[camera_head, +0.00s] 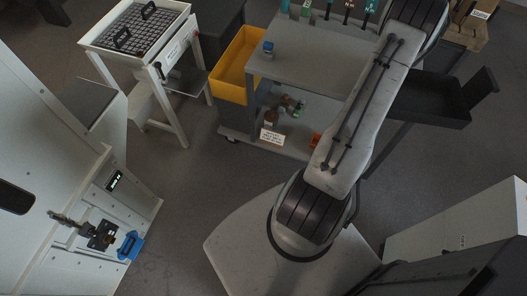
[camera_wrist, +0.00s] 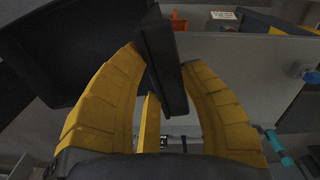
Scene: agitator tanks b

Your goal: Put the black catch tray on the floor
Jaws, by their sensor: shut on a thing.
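The black catch tray (camera_head: 428,98) is in the head view, right of the grey cart, with a dark upright plate at its right end. It appears raised above the floor (camera_head: 180,215), but its exact height is unclear. In the wrist view the tray (camera_wrist: 70,48) fills the upper left. My gripper (camera_wrist: 162,65) has yellow fingers shut on a black upright part of the tray. In the head view my arm crosses in front of the cart and hides part of its right side; the gripper itself does not show there.
The grey cart (camera_head: 300,62) carries small bottles and a yellow bin (camera_head: 236,66) at its left. A white stand with a rack (camera_head: 137,28) is at upper left. White cabinets stand at left (camera_head: 60,190) and lower right (camera_head: 465,225).

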